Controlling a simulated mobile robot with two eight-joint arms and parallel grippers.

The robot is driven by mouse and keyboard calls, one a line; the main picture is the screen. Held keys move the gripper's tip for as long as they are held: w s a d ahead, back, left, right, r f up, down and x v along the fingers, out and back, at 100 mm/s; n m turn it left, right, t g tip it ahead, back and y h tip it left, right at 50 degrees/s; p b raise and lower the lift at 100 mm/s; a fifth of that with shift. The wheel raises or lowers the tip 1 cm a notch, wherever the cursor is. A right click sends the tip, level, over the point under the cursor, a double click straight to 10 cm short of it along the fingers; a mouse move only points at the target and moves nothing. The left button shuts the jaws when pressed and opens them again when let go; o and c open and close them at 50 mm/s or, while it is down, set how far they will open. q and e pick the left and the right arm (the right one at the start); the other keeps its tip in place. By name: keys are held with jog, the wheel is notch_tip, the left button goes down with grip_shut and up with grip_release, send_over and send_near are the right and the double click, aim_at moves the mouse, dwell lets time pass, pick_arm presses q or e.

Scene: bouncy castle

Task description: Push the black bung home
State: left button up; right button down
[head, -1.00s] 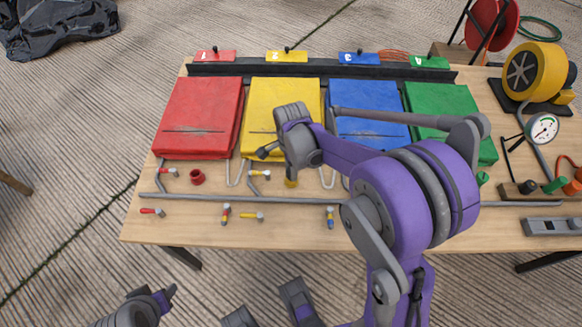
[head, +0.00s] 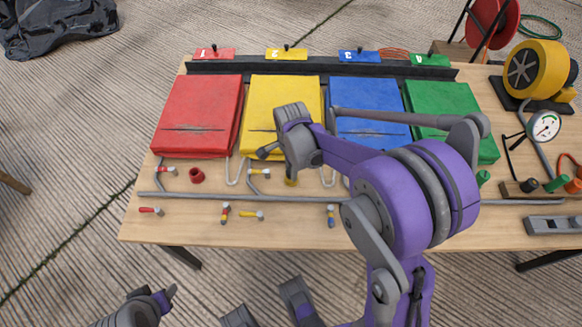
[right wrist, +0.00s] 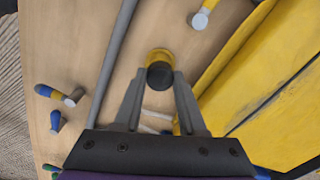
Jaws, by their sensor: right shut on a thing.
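The black bung (right wrist: 159,75) shows in the right wrist view between the fingertips of my right gripper (right wrist: 160,79), which is shut on it. It is at the mouth of a short yellow collar (right wrist: 158,56), whose rim shows just beyond it. How deep the bung sits in the collar cannot be told. In the head view the yellow collar (head: 291,182) is partly visible below my right wrist, which hides the bung. My left gripper (head: 169,294) is low at the left, off the table's front edge; its jaws are not clear.
Red (head: 199,115), yellow (head: 262,97), blue (head: 365,112) and green (head: 445,112) pads lie along the table. A grey pipe (head: 270,199) runs in front, with small valves beside it. A red collar (head: 197,176) stands left. A yellow blower (head: 537,72) and gauge (head: 545,126) stand right.

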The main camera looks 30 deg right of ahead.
pick_arm(q)
jog(key=shift+s+a+f+b, duration=0.1)
jog(key=shift+s+f+b, duration=0.1)
jog(key=shift+f+b, duration=0.3)
pick_arm(e)
jog(key=shift+s+a+f, duration=0.15)
jog(key=shift+f, duration=0.5)
jog(key=shift+c, duration=2)
grip_release()
pick_arm(q)
notch_tip(320, 180, up, 3)
jog(key=p, duration=0.3)
jog(key=shift+w, duration=0.15)
pick_arm(e)
notch_tip(320, 180, up, 12)
jog(key=shift+f, duration=0.1)
